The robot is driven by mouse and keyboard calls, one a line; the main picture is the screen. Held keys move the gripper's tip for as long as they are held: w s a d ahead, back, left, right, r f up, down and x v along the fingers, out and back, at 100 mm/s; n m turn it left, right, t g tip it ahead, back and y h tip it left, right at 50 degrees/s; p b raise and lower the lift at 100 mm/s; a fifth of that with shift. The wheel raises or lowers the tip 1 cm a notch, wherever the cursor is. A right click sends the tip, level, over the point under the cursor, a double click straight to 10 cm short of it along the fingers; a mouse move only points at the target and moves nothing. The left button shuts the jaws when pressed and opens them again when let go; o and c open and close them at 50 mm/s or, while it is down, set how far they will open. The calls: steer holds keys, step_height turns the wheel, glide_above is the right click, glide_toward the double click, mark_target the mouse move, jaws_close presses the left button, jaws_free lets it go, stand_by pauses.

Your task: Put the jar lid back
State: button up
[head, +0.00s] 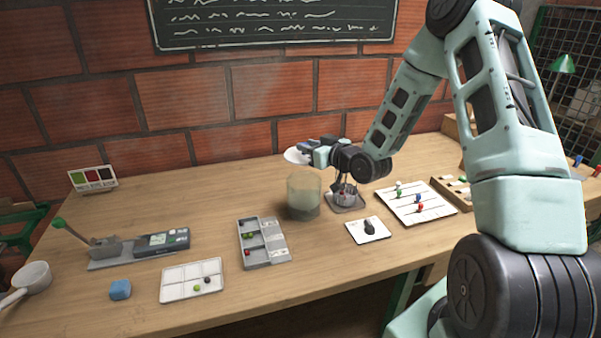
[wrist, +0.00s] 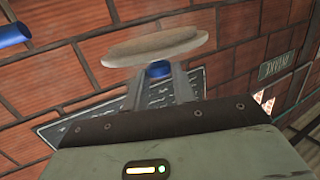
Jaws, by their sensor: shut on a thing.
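The jar (head: 304,200) is a translucent cylinder standing upright on the table in the head view, with pale contents low inside. The jar lid (head: 295,155) is a pale round disc, held up behind and above the jar, apart from it. In the wrist view the lid (wrist: 160,45) appears as a beige disc, seen nearly edge-on. My gripper (head: 307,148) points left in the head view, and its fingers (wrist: 158,75) are shut on the lid's small blue knob. The exact height of the lid over the table is hard to tell.
Right of the jar stand a small grey device (head: 345,198), a white card with a dark object (head: 384,233) and a white board with coloured pegs (head: 430,212). A grey compartment tray (head: 280,254) lies in front-left. The brick wall (head: 240,93) rises behind.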

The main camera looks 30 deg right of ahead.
steer(key=shift+s+f+p, duration=0.15)
steer(key=shift+f+p, duration=0.5)
steer(key=shift+f, duration=3.7)
steer(key=o, duration=1)
steer(key=b+v, duration=0.3)
steer(key=v, duration=0.9)
steer(key=s+a+r+n+g+y, duration=0.2)
steer(key=a+n+g, duration=0.5)
steer(key=a, duration=1.5)
steer(key=s+a+r+g+h, duration=0.1)
steer(key=s+a+r+g, duration=0.1)
steer(key=s, duration=0.6)
steer(key=s+a+r+g+h, duration=0.1)
steer(key=s+a+g, duration=0.3)
steer(key=s, duration=0.4)
steer(key=s+a+r+g+h, duration=0.1)
steer(key=s+a+r+g, duration=0.2)
steer(key=s, duration=0.5)
steer(key=shift+s+a+r+m, duration=0.1)
steer(key=shift+a+r+m, duration=0.3)
steer(key=shift+r, duration=0.15)
